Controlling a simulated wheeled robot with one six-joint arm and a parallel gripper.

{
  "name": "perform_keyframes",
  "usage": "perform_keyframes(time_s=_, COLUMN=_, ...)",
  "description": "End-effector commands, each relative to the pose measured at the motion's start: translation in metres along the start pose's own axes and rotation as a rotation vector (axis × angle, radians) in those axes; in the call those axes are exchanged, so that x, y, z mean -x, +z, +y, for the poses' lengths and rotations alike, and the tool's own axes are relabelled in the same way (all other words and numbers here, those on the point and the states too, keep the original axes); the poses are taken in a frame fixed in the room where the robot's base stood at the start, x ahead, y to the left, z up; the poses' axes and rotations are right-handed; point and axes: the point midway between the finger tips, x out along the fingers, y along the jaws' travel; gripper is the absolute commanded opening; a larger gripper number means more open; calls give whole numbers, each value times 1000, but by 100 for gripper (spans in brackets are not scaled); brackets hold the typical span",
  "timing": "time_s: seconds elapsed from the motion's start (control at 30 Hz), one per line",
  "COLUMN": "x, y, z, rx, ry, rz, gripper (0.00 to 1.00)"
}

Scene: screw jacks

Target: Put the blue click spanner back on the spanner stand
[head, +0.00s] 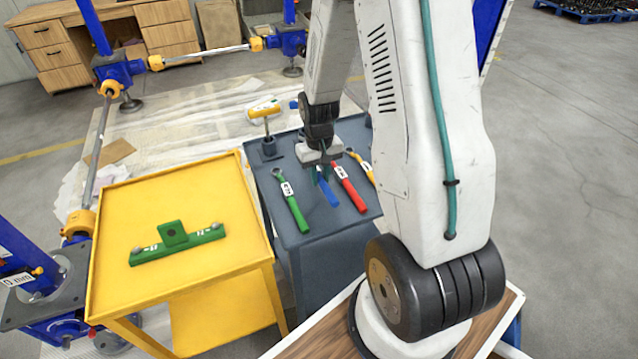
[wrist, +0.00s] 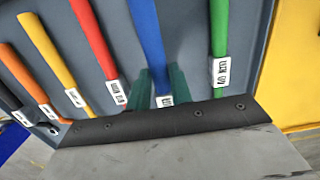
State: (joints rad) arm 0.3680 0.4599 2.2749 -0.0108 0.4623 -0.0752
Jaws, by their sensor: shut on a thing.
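The blue click spanner (head: 329,193) is between the green and red spanners over the dark grey stand (head: 313,243). In the wrist view its blue handle (wrist: 147,35) runs down to a white label between my two green fingers. My gripper (head: 322,174) is shut on it near the label end. The spanner's head is hidden behind the gripper. I cannot tell whether the spanner touches the stand's surface. The stand's bare top also shows in the wrist view (wrist: 185,35).
A green spanner (head: 291,207) and a red spanner (head: 348,187) lie close on either side. A yellow spanner (wrist: 52,62) and an orange spanner (wrist: 25,70) lie further along. A yellow table (head: 120,205) with a green bracket (head: 178,243) stands to the left.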

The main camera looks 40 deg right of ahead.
Motion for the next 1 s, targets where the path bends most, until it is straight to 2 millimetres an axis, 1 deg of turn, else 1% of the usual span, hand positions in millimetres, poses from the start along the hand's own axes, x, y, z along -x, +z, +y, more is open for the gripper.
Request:
perform_keyframes(time_s=0.03, x=-3, y=-5, z=-4, rx=3, ry=0, rz=-1, gripper=0)
perform_keyframes(time_s=0.13, x=-22, y=-3, z=-3, rx=0, ry=0, rz=-4, gripper=0)
perform_keyframes(time_s=0.23, x=-34, y=-4, z=-2, rx=0, ry=0, rz=-2, gripper=0)
perform_keyframes(time_s=0.6, x=-38, y=-5, z=-2, rx=0, ry=0, rz=0, gripper=0)
perform_keyframes(time_s=0.63, x=-38, y=-5, z=-2, rx=0, ry=0, rz=0, gripper=27)
perform_keyframes(time_s=0.7, x=-38, y=-5, z=-2, rx=0, ry=0, rz=0, gripper=43)
perform_keyframes(time_s=1.0, x=-36, y=-5, z=-2, rx=0, ry=0, rz=0, gripper=43)
